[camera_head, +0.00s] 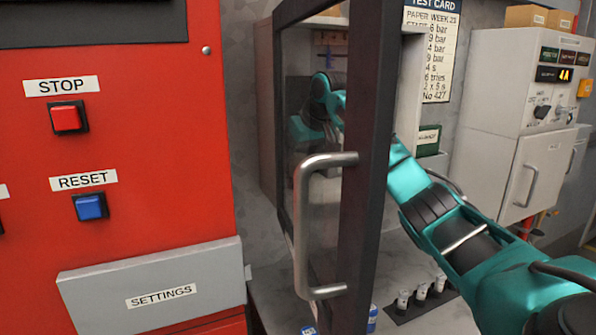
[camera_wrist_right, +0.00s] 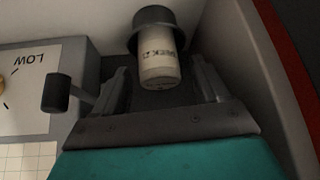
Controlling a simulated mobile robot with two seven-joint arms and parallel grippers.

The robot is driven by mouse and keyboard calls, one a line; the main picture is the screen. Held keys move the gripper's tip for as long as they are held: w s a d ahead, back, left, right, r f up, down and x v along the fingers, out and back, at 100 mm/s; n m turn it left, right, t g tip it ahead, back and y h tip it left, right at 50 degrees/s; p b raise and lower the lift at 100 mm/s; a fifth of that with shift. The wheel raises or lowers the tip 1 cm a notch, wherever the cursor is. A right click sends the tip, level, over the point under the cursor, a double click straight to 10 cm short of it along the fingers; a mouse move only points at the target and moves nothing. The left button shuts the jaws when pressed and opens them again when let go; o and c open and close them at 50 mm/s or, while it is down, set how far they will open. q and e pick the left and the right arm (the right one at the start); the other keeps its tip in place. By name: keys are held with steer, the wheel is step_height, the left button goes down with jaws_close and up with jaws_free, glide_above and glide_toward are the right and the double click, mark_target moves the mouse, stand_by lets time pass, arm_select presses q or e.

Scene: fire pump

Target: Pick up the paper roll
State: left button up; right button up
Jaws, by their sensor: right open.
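In the right wrist view, a white paper roll (camera_wrist_right: 160,68) with printed lettering has its far end in a dark round cup or holder (camera_wrist_right: 160,22). My right gripper (camera_wrist_right: 160,84) is open, with one finger on each side of the roll. Gaps show between the fingers and the roll, so it is not gripped. In the head view, my right arm reaches in from the lower right, and its wrist shows behind the glass door. The roll and fingertips cannot be made out there. My left gripper is not in view.
The open glass door (camera_head: 362,150) with its metal handle (camera_head: 302,225) stands in front of my right wrist. A red panel (camera_head: 150,130) fills the left. A lever (camera_wrist_right: 56,93) and a LOW label are beside one finger. Small cylinders (camera_head: 421,292) stand on the counter.

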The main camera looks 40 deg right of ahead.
steer(key=shift+w+f, duration=0.15)
steer(key=shift+f, duration=0.05)
steer(key=shift+c, duration=0.5)
steer(key=c, duration=1.1)
